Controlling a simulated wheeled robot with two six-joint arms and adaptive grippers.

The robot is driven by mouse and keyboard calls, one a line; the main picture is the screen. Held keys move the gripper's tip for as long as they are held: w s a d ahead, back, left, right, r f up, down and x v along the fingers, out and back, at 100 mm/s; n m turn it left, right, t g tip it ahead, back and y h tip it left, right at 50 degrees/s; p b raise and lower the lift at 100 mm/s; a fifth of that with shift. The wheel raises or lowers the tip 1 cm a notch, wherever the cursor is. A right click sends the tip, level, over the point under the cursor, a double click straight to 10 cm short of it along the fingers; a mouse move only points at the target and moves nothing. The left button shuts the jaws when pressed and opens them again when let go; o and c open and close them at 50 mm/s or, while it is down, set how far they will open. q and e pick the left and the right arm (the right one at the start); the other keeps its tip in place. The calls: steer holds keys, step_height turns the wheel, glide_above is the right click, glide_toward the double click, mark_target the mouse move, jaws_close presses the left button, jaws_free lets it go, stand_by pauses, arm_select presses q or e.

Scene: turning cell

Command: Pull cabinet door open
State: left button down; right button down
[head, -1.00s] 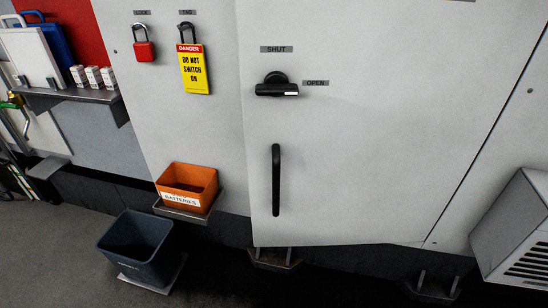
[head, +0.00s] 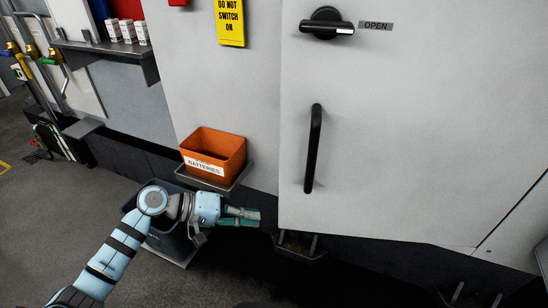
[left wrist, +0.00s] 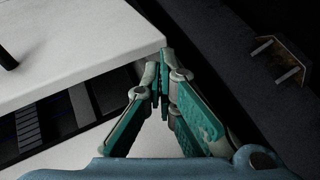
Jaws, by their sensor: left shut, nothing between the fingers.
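The cabinet door (head: 400,140) is a large white panel with a vertical black bar handle (head: 313,148). The black rotary latch (head: 327,24) above it points right, towards the OPEN label (head: 376,26). In the left wrist view the door (left wrist: 80,45) stands slightly ajar, with a dark gap showing behind its edge. My left gripper (head: 258,217) is shut and empty, low and left of the door's bottom left corner in the head view. In the left wrist view its fingertips (left wrist: 165,55) are close by that corner; I cannot tell whether they touch. My right gripper is not in view.
An orange batteries bin (head: 213,155) sits on a bracket just above my left gripper. A dark bin (head: 172,240) stands on the floor behind my left arm. A bracket (head: 300,246) sticks out below the door.

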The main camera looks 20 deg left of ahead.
arm_select(q)
steer(key=w+a+r+n+t+h, duration=0.1)
steer(key=w+a+r+h, duration=0.1)
steer(key=r, duration=0.7)
steer(key=w+a+r+n+t+h, duration=0.2)
steer(key=w+a+r, duration=0.1)
steer(key=r, duration=0.6)
steer(key=d, duration=0.9)
steer(key=shift+w+d+f+m+g, duration=0.15)
steer(key=shift+w+m+g, duration=0.1)
steer(key=shift+m+g, duration=0.05)
